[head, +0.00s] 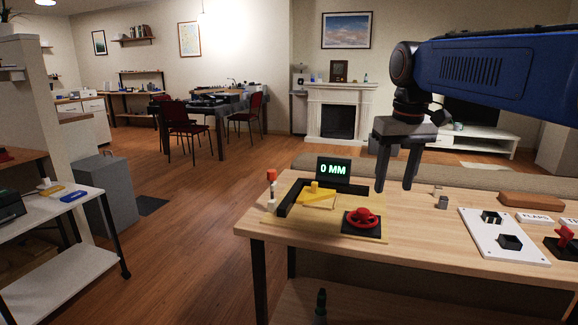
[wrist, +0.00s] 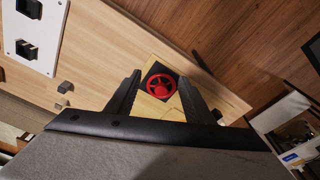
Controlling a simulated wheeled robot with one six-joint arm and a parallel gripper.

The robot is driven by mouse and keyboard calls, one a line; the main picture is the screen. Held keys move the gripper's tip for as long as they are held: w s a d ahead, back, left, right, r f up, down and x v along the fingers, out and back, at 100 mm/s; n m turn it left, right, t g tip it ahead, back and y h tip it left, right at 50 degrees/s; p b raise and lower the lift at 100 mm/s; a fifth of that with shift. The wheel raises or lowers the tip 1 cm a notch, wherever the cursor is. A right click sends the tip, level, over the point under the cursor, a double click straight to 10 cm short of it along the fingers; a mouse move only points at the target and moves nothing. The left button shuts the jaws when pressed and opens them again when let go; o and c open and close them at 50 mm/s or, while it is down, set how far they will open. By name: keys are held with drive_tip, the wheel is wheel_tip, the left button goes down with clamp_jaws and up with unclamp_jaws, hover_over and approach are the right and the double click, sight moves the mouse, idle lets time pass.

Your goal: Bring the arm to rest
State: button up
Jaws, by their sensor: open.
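My gripper (head: 394,186) hangs from my blue arm on the right of the head view, fingers pointing down. It is open and empty, in the air above the wooden table (head: 425,236). A red handwheel (head: 362,218) on a black base sits on the table, below and left of my fingers in the head view. In the wrist view the red handwheel (wrist: 160,86) shows between my two fingers (wrist: 162,95), apart from them.
A small display (head: 333,170) reading "0 MM" and a yellow part (head: 316,194) stand left of the handwheel. Small grey blocks (head: 442,201) lie between.

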drive_tip(key=s+d+f+t, duration=0.1)
drive_tip(key=s+d+f, duration=0.1)
drive_tip(key=s+f, duration=0.9)
drive_tip(key=s+d+f+m+t, duration=0.1)
drive_tip(key=s+f+t, duration=0.1)
drive_tip(key=s+f, duration=0.9)
drive_tip(key=shift+s+d+f, duration=0.15)
drive_tip(key=shift+s+d, duration=0.2)
drive_tip(key=shift+s, duration=0.25)
idle(0.9)
